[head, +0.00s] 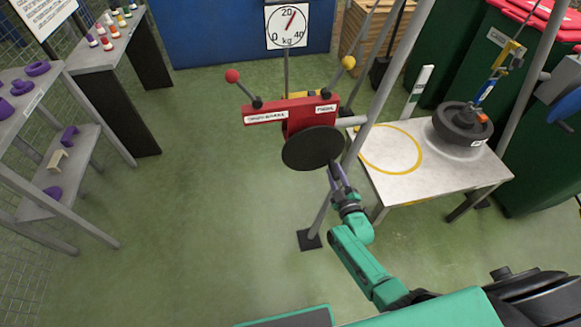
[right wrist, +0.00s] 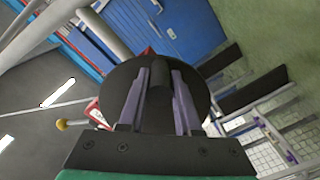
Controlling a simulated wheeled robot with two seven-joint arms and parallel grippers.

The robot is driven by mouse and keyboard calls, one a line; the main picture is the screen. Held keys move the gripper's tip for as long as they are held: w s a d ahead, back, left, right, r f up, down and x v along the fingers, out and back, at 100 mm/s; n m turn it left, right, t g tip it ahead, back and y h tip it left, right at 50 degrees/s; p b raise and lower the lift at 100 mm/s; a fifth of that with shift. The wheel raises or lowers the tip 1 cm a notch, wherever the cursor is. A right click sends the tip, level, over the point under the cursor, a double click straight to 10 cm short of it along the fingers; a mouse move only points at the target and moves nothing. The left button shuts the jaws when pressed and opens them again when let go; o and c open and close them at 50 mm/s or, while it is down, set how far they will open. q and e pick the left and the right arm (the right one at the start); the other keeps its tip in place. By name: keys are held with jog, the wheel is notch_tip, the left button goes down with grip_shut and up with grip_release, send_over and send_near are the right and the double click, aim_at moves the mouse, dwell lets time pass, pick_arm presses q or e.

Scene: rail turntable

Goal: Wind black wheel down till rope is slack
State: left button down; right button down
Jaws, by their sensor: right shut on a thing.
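The black wheel (head: 312,147) is a flat disc on the front of a red winch box (head: 290,112) with a red-knobbed and a yellow-knobbed lever. My right gripper (head: 335,172) is at the wheel's lower right edge. In the right wrist view its two purple-grey fingers (right wrist: 161,100) close around a dark knob (right wrist: 160,88) on the wheel's face. My left gripper is not in view. At the right, a yellow hook (head: 508,52) and blue strap (head: 485,92) lead down to a black round weight (head: 460,122). The strap looks straight; rope slackness is unclear.
The weight is over a pale table (head: 440,180) with a yellow ring (head: 418,150). A kg dial (head: 287,25) has its needle right of the 20 mark. Grey frame legs (head: 385,75) stand beside the winch. Shelves line the left; the green floor (head: 210,180) between is clear.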

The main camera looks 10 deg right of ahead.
jog(key=shift+w+d+r, duration=0.1)
jog(key=shift+d+r, duration=0.1)
jog(key=shift+r, duration=0.05)
jog(key=shift+d+r+n+p, duration=0.5)
jog(key=shift+r+n+p, duration=0.2)
jog(key=shift+n, duration=0.5)
jog(key=shift+r, duration=0.1)
jog(key=shift+d+r+n+p, duration=0.4)
jog(key=shift+r+n+p, duration=0.35)
jog(key=shift+n, duration=0.45)
jog(key=shift+c, duration=2)
grip_release()
jog(key=shift+f, duration=0.15)
